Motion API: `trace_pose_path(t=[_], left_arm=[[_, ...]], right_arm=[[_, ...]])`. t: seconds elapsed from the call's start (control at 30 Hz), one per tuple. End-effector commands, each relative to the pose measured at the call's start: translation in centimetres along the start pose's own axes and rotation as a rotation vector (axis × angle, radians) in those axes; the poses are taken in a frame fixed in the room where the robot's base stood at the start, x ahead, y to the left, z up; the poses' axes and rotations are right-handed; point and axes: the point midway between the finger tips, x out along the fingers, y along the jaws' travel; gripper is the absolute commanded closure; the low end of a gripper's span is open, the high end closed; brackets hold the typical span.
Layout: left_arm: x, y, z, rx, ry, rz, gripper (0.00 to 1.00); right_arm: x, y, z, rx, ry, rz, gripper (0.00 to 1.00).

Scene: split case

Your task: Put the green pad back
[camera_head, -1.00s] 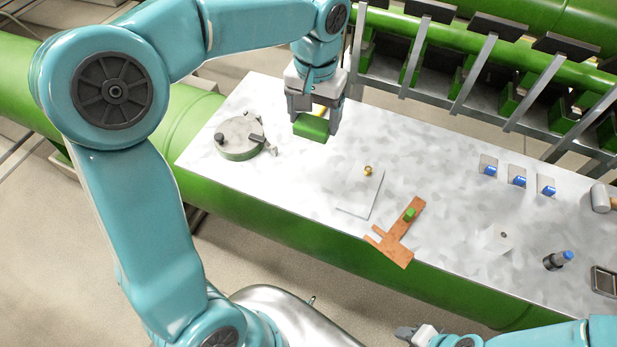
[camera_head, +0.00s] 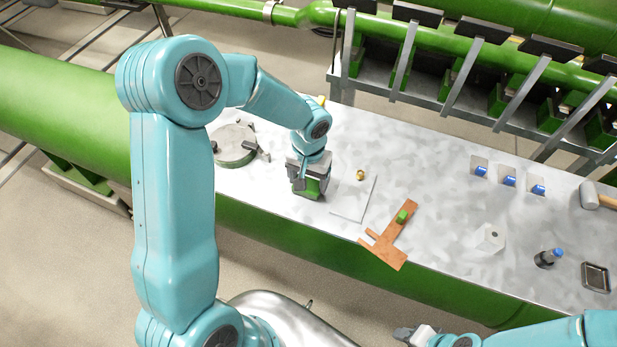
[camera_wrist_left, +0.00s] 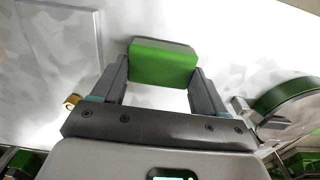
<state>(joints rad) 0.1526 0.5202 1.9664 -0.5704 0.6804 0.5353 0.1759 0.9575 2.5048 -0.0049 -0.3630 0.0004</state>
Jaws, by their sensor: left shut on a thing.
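The green pad (camera_head: 311,187) is a small block held between the fingers of my left gripper (camera_head: 308,180), above the left part of the grey bench top (camera_head: 400,150). In the left wrist view the pad (camera_wrist_left: 162,62) spans the two fingertips of my left gripper (camera_wrist_left: 163,75), with pale bench surface around it. I cannot tell how high the pad is above the bench. My right gripper (camera_head: 413,334) shows only partly at the bottom edge, clear of the bench; its jaws are not clear.
A round green-and-grey fixture (camera_head: 235,146) stands left of my left gripper. To its right are a flat plate (camera_head: 353,199), a brass knob (camera_head: 361,175) and a brown T-shaped piece (camera_head: 393,235) with a green bit. Blue-fronted blocks (camera_head: 508,180) and a dark bottle (camera_head: 547,258) stand further right.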

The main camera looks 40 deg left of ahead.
Motion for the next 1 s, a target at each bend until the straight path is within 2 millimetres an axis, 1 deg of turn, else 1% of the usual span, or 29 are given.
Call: trace_pose_path(t=[0.07, 0.27, 0.4, 0.43, 0.47, 0.5, 0.77, 0.83, 0.87, 0.93, 1.0], left_arm=[[0.4, 0.0, 0.0, -0.001, -0.001, 0.000, 0.60], [0.3, 0.0, 0.0, -0.001, 0.001, 0.000, 0.60], [0.8, 0.0, 0.0, -0.001, 0.001, 0.000, 0.60], [0.7, 0.0, 0.0, -0.001, 0.001, 0.000, 0.24], [0.6, 0.0, 0.0, -0.001, 0.001, 0.000, 0.14], [0.6, 0.0, 0.0, 0.000, 0.001, 0.000, 0.01], [0.6, 0.0, 0.0, 0.000, 0.001, 0.000, 0.01], [0.3, 0.0, 0.0, 0.000, 0.001, 0.000, 0.01], [0.1, 0.0, 0.0, 0.000, 0.001, 0.000, 0.01], [-0.6, 0.0, -0.1, 0.000, 0.006, 0.000, 0.01], [-1.9, 0.0, -0.2, -0.002, 0.008, 0.000, 0.01]], right_arm=[[0.0, 0.0, 0.0, 0.000, 0.000, 0.000, 0.57], [0.0, 0.0, 0.0, 0.000, 0.000, 0.000, 0.57], [0.5, 0.2, 0.0, 0.000, 0.000, 0.000, 0.57], [0.4, 0.2, 0.0, 0.000, 0.000, 0.000, 0.57], [0.3, 0.1, 0.0, 0.000, 0.000, 0.000, 0.57], [0.3, 0.1, 0.0, 0.000, 0.000, 0.000, 0.57], [0.3, 0.1, 0.0, 0.000, 0.000, 0.000, 0.57], [0.0, 0.0, 0.0, 0.000, 0.000, 0.000, 0.57], [-0.2, -0.1, 0.0, 0.000, 0.000, 0.000, 0.57], [0.0, 0.0, 0.0, 0.000, 0.000, 0.000, 0.57], [0.1, 0.0, 0.0, 0.000, 0.000, 0.000, 0.57]])
